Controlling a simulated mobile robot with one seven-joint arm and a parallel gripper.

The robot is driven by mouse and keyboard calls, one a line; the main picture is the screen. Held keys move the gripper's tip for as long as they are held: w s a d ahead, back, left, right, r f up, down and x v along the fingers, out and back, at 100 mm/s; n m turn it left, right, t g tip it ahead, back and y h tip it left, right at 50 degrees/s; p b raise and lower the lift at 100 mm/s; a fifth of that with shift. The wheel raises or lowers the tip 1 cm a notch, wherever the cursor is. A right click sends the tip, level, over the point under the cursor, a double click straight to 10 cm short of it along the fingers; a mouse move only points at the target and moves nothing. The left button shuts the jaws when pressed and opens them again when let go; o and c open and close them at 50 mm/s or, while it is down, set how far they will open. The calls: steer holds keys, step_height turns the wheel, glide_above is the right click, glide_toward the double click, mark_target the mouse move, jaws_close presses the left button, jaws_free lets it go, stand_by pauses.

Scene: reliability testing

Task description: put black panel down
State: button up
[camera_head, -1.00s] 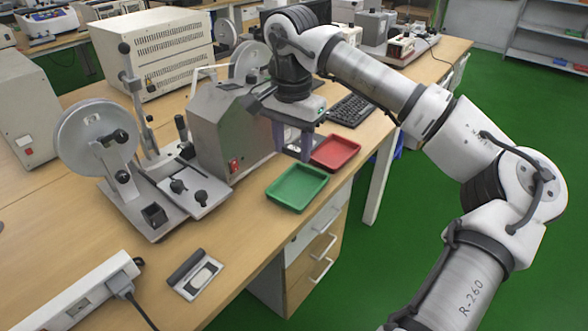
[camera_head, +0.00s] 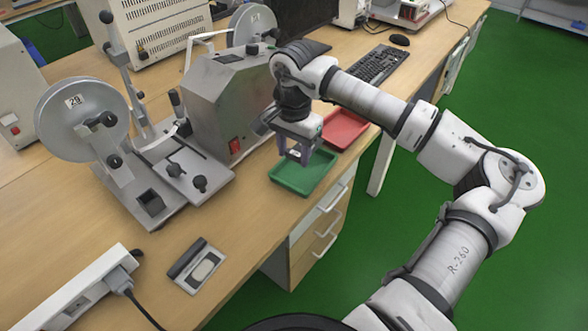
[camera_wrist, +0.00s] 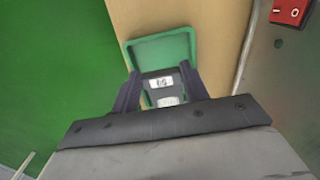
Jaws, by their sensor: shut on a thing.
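My gripper (camera_head: 294,157) is above the green tray (camera_head: 318,178), fingers pointing down. In the wrist view my gripper (camera_wrist: 160,90) is shut on the small black panel (camera_wrist: 151,76), which has a white label and a pale lower part. In the head view the black panel is mostly hidden by the fingers, with only a small pale patch showing between them. The green tray (camera_wrist: 160,45) lies behind the panel in the wrist view. I cannot tell whether the panel touches the tray floor.
A red tray (camera_head: 347,127) sits just beyond the green one. A grey machine with a red switch (camera_head: 234,146) stands close on the left. A flat grey-and-black piece (camera_head: 197,266) and a white power strip (camera_head: 88,296) lie on the near desk. The desk's right edge is close.

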mark_target(294, 182)
steer(key=shift+f+p, duration=0.35)
steer(key=shift+f, duration=3.3)
steer(key=shift+f, duration=0.1)
steer(key=o, duration=1)
steer(key=shift+c, duration=0.2)
step_height(294, 182, up, 12)
steer(key=shift+r+b, duration=0.15)
steer(key=shift+b, duration=0.8)
